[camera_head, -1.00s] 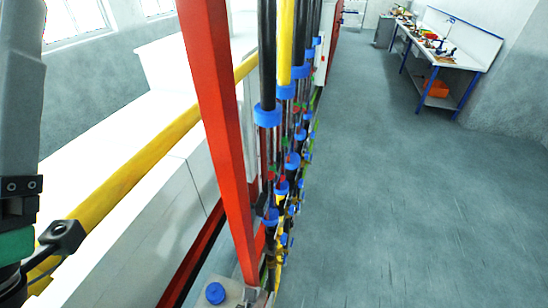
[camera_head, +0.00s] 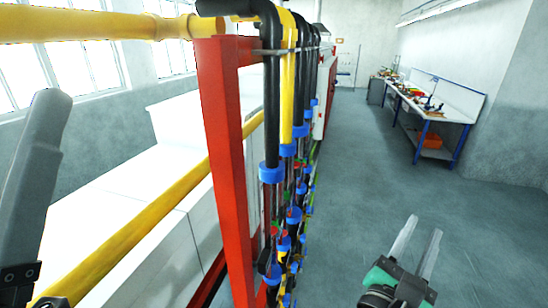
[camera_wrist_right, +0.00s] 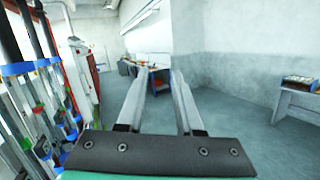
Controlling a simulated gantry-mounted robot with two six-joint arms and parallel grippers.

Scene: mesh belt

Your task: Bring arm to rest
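My right gripper (camera_head: 419,241) is at the bottom right of the head view, over bare grey floor. Its two pale fingers are apart with nothing between them. The right wrist view shows the same fingers (camera_wrist_right: 157,80) spread and empty, pointing toward the far bench.
A red frame post (camera_head: 228,150) with several black and yellow pipes (camera_head: 287,110) and blue collars stands in the middle. A yellow rail (camera_head: 150,225) runs at left. A cluttered workbench (camera_head: 445,115) stands at the far right. The floor (camera_head: 365,180) between is clear.

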